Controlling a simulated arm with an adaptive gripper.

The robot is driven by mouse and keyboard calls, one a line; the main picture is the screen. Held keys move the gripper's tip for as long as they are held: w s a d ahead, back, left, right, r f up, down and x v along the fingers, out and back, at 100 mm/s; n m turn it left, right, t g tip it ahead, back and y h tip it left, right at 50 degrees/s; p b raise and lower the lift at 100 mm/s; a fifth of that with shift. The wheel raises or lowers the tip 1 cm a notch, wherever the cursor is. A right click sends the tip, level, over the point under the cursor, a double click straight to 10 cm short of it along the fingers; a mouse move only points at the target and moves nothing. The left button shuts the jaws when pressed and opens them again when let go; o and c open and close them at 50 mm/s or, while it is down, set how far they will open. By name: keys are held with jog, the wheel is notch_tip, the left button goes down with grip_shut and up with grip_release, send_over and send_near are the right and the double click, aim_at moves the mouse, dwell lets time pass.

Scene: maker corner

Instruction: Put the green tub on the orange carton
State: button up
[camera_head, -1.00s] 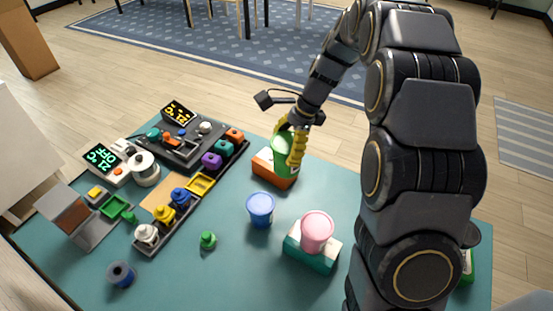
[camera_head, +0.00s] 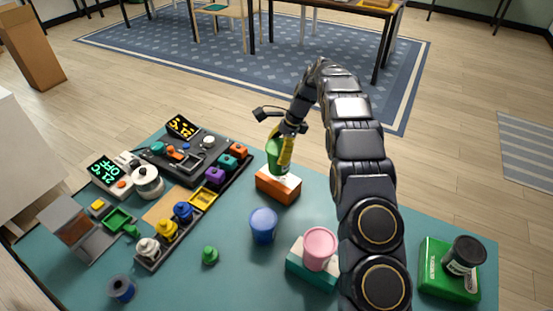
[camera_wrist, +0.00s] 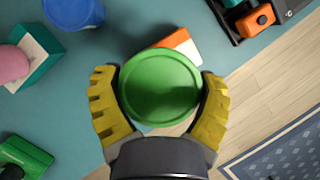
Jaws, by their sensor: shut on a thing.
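The green tub (camera_head: 273,157) is held upright by my gripper (camera_head: 282,150), whose yellow fingers close around its sides. In the wrist view the tub's round green top (camera_wrist: 160,87) fills the space between both fingers (camera_wrist: 160,100). The orange carton (camera_head: 277,190), with a white top, stands on the table just below the tub in the head view. In the wrist view a corner of the carton (camera_wrist: 177,41) shows past the tub's upper edge; the rest is hidden under the tub. I cannot tell whether the tub's base touches the carton.
A blue tub (camera_head: 263,226) stands nearby, and a pink tub (camera_head: 320,247) sits on a teal carton (camera_head: 310,271). A tray of coloured parts (camera_head: 207,197) lies left of the orange carton.

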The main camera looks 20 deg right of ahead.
jog(key=shift+w+d+f, duration=0.1)
jog(key=shift+w+f, duration=0.45)
jog(key=shift+f, duration=1.6)
jog(key=shift+f, duration=0.1)
jog(key=o, duration=1)
jog(key=v, duration=1.2)
